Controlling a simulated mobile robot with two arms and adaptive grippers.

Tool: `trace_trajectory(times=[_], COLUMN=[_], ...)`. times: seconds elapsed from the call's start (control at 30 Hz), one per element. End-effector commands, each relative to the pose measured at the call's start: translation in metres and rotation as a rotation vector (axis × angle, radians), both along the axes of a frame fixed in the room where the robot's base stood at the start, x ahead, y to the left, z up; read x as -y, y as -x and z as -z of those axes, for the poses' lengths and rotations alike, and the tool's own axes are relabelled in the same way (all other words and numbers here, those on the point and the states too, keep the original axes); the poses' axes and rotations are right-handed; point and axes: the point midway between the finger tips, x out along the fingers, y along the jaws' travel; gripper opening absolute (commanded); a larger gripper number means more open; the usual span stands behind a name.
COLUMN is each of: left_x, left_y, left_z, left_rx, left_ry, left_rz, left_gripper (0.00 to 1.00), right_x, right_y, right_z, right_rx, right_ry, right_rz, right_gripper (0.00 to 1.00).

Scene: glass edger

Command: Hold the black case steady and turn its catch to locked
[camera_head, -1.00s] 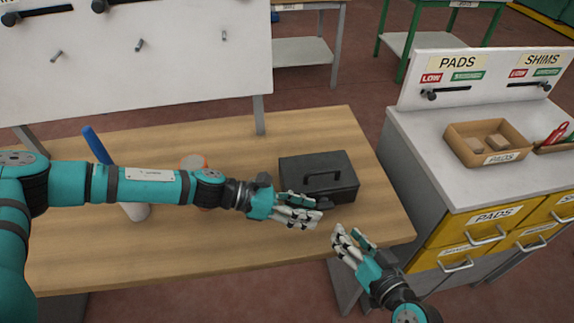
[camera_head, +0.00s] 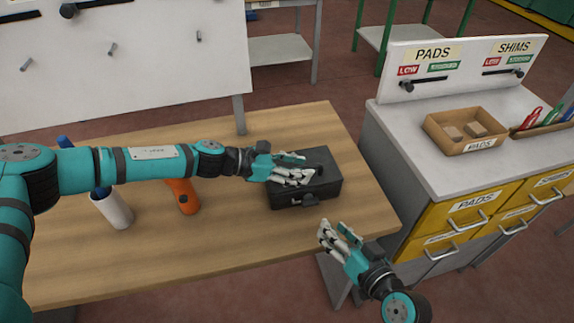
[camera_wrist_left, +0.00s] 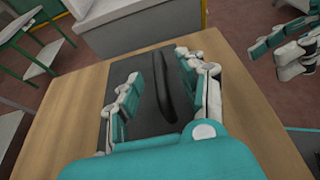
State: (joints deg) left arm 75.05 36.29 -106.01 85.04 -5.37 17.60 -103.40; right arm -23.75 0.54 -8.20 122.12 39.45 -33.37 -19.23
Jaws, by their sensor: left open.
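The black case (camera_head: 331,187) stands near the right end of the wooden table, with a small dark catch (camera_head: 309,200) on its front face. Its setting is too small to tell. My left gripper (camera_head: 306,168) is open above the case lid and partly hides the handle. In the left wrist view the handle (camera_wrist_left: 163,85) lies between its spread fingers, and the case (camera_wrist_left: 148,115) is below them. Whether the fingers touch the case I cannot tell. My right gripper (camera_head: 334,232) is open and empty, off the table's front edge, to the front right of the case.
A drawer cabinet (camera_head: 400,150) with a box of pads (camera_head: 455,145) stands right. The table's front middle is clear.

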Motion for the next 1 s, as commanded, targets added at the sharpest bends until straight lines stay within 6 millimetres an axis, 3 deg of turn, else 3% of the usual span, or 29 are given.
trace_trajectory(times=[0.27,0.6,0.87,1.0], left_x=[0.002,0.0018,0.0018,0.0018], left_y=[-0.0005,-0.0005,-0.0004,-0.0004], left_z=[0.0011,0.0009,0.0009,0.0009], left_rx=[-0.001,-0.001,-0.001,-0.001], left_ry=[0.0,0.0,0.0,0.0], left_rz=[0.0,0.0,0.0,0.0], left_gripper=[0.4,0.0,0.0,0.0], right_x=[0.0,0.0,-0.0001,-0.0019], right_y=[0.0,0.0,0.0,0.0002], right_z=[0.0,0.0,0.0,-0.0006], right_rx=[0.0,0.0,0.0,0.014], right_ry=[0.0,0.0,0.0,0.03], right_rz=[0.0,0.0,0.0,-0.016], right_gripper=[0.38,0.38,0.38,0.54])
